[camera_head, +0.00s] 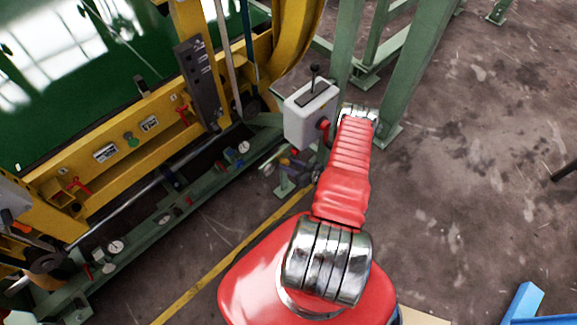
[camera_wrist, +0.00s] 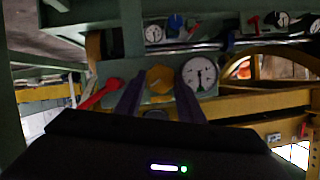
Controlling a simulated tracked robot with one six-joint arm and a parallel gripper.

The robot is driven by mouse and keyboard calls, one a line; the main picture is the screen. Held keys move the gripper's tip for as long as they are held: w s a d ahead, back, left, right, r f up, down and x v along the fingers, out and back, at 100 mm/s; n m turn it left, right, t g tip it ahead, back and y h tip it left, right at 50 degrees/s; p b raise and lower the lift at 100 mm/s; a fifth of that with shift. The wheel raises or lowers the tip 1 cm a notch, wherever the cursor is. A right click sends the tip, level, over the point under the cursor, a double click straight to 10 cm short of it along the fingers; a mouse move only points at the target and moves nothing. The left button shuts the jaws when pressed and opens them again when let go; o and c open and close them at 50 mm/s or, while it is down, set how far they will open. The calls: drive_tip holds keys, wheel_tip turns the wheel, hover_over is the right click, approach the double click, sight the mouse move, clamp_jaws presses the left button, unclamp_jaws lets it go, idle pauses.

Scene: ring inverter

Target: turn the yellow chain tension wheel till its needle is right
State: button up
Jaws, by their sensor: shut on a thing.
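In the wrist view the yellow chain tension wheel (camera_wrist: 158,76) sits on a green panel. My gripper (camera_wrist: 159,84) has its two dark fingers on either side of the wheel and is shut on it. A round white gauge (camera_wrist: 199,73) is just right of the wheel. Its dark needle is too small to read surely against the dial marks. In the head view my gripper (camera_head: 299,167) is low beside the green frame, partly hidden by my red arm.
A red lever (camera_wrist: 100,94) is close left of the fingers. More gauges (camera_wrist: 154,33) and a blue knob (camera_wrist: 175,21) lie beyond. In the head view a grey box with a black lever (camera_head: 311,110) stands next to my arm. Open floor (camera_head: 480,150) lies to the right.

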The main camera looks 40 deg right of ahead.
idle(0.3)
drive_tip(key=o, duration=1.1)
drive_tip(key=v, duration=1.4)
drive_tip(key=shift+d+f, duration=0.15)
drive_tip(key=shift+f, duration=0.05)
